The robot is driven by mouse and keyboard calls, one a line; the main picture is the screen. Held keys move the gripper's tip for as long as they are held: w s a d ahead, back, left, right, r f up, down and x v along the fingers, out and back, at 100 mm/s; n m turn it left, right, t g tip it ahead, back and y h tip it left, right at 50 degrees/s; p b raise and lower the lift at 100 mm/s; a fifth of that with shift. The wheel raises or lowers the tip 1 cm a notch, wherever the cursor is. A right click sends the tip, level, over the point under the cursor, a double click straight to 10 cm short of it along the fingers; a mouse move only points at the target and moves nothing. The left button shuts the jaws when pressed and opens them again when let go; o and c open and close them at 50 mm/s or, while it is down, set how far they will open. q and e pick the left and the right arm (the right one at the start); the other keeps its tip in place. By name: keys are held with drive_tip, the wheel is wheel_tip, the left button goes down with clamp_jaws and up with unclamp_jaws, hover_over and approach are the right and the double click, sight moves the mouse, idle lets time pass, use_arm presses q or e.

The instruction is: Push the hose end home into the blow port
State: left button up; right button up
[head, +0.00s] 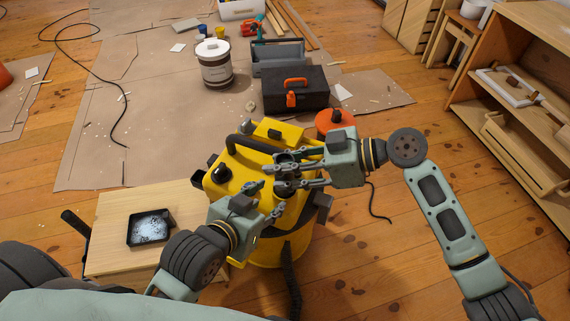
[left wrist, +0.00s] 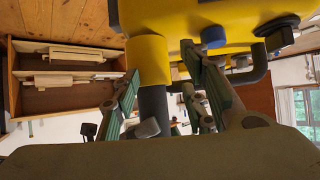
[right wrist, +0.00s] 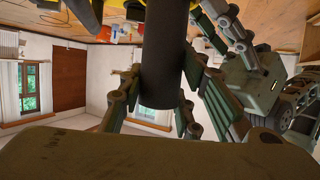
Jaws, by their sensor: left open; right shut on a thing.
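The yellow vacuum (head: 225,180) stands on the floor, with a black handle and dark fittings on top. My right gripper (head: 284,172) is over its top, shut on the dark hose end (right wrist: 165,55), which runs between its fingers in the right wrist view. My left gripper (head: 268,200) is open, just below and beside the right one. In the left wrist view a yellow collar (left wrist: 148,60) on the vacuum meets a dark tube (left wrist: 153,105), between or behind the left fingers. I cannot tell how deep the hose end sits or whether this collar is the blow port.
A small wooden table (head: 112,225) with a black tray (head: 150,228) stands at left. Behind the vacuum are a black toolbox (head: 296,92), an orange-topped container (head: 335,120) and a paint can (head: 215,66) on cardboard. Shelves (head: 525,110) stand at right. Floor at lower right is clear.

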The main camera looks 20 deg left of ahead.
use_arm(q)
drive_tip(key=shift+w+d+r+t, duration=0.2)
drive_tip(key=shift+w+r+t, duration=0.1)
drive_tip(key=shift+r, duration=0.05)
use_arm(e)
drive_tip(key=shift+f, duration=0.15)
use_arm(q)
drive_tip(key=shift+w+r, duration=0.25)
drive_tip(key=shift+r, duration=0.15)
use_arm(e)
drive_tip(key=shift+f, duration=0.15)
use_arm(q)
drive_tip(key=shift+w+d+r+t, duration=0.15)
drive_tip(key=shift+r+t, duration=0.05)
drive_tip(key=shift+t, duration=0.2)
use_arm(e)
drive_tip(key=shift+s, duration=0.1)
use_arm(q)
drive_tip(key=shift+s+g, duration=0.25)
drive_tip(key=shift+g, duration=0.05)
use_arm(e)
drive_tip(key=shift+r, duration=0.3)
drive_tip(key=shift+r, duration=0.4)
use_arm(q)
drive_tip(key=shift+g, duration=0.8)
drive_tip(key=f, duration=0.1)
drive_tip(key=s+a+f, duration=0.1)
drive_tip(key=s+f, duration=0.1)
drive_tip(key=shift+a+f, duration=0.15)
drive_tip(key=shift+a, duration=0.1)
